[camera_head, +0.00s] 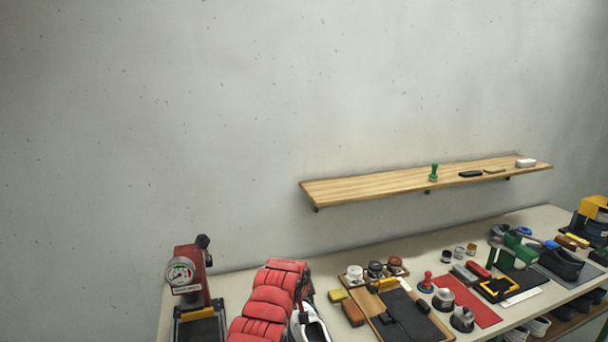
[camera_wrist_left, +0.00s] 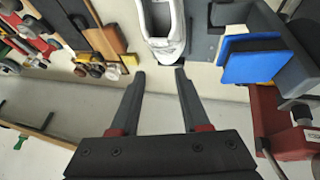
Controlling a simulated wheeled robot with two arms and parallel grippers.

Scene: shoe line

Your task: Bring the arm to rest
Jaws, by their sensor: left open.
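My left gripper (camera_wrist_left: 159,73) shows in the left wrist view with its two dark fingers apart and nothing between them. A white shoe (camera_wrist_left: 163,28) lies just beyond the fingertips, apart from them. In the head view my red-covered left arm reaches in from the bottom, and the white shoe (camera_head: 315,325) shows partly behind it. The arm hides most of the left gripper there. My right gripper is in neither view.
A red machine with a gauge (camera_head: 182,272) stands left of the arm. A blue pad (camera_wrist_left: 252,62) shows in the wrist view. Brushes, jars and mats crowd the table (camera_head: 237,286) to the right. A wooden shelf (camera_head: 380,187) is on the wall above.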

